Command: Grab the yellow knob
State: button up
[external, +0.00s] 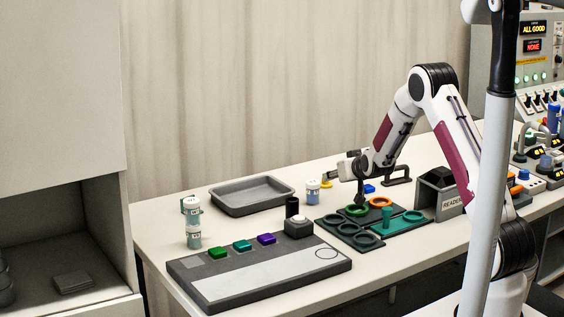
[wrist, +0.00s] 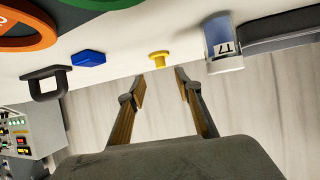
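The yellow knob (external: 326,184) is a small piece on the white table, behind the dark mat with rings. In the wrist view the yellow knob (wrist: 159,58) shows with a wide top and a narrower stem, just beyond my fingertips and roughly centred between them. My gripper (wrist: 161,82) is open and empty, with its two fingers on either side of the line to the knob. In the external view my gripper (external: 343,167) is above the table, close to the knob and to its right. I see no contact between fingers and knob.
A vial marked T7 (wrist: 222,45) stands beside the knob, near the grey tray (external: 217,203). A blue piece (wrist: 88,58) and a dark handle (wrist: 46,95) are on the other side. A green ring (external: 357,210) and an orange ring (external: 380,201) lie in front.

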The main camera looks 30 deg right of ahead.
aim_at(327, 185)
jog(key=shift+w, duration=0.1)
jog(key=shift+x, duration=1.2)
jog(key=shift+w, duration=0.1)
jog(key=shift+x, duration=2.5)
jog(key=c, duration=0.8)
